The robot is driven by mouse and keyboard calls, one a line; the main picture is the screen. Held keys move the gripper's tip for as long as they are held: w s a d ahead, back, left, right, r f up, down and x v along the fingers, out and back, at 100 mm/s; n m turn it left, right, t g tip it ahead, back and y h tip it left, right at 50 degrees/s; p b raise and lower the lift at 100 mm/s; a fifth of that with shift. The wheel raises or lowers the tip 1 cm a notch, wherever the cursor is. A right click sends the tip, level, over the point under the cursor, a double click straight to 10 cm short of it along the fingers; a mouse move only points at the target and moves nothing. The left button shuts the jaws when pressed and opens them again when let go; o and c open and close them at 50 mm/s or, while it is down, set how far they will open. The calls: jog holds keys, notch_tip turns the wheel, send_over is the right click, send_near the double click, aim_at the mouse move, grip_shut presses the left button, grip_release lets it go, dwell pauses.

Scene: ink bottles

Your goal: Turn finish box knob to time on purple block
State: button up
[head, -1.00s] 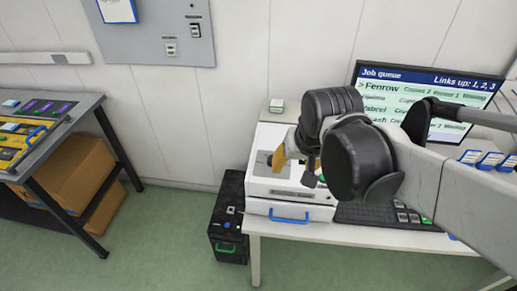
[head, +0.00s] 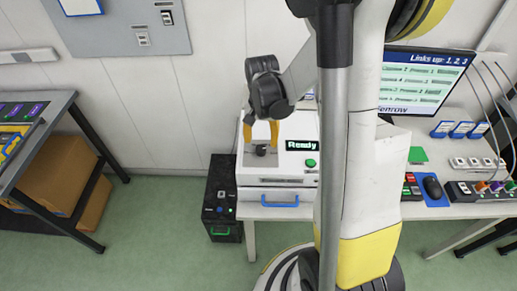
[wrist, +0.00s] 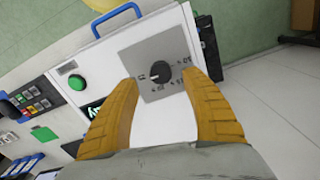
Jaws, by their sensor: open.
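The finish box, seemingly the white box (head: 303,126) with a "Ready" display, stands on the desk. Its black knob (wrist: 159,74) sits on a grey plate (wrist: 150,50) with small printed numbers around it, too blurred to read surely. The knob's pale mark points left in the wrist view. My gripper (wrist: 160,80) is open, its yellow fingers on either side of the knob and apart from it. In the head view my gripper (head: 261,139) points down just above the knob (head: 262,150). Purple pieces (head: 36,109) lie on the left table; their writing is too small to read.
A green button (head: 310,162) is beside the plate, and a blue drawer handle (head: 280,201) is at the box's front. A black case (head: 221,190) stands on the floor left of the desk. A monitor (head: 425,85) and a mouse (head: 432,187) are at the right.

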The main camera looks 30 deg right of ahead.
aim_at(261, 149)
notch_tip(261, 149, down, 5)
jog(key=shift+f+b, duration=0.2)
jog(key=shift+b, duration=0.35)
jog(key=c, duration=1.2)
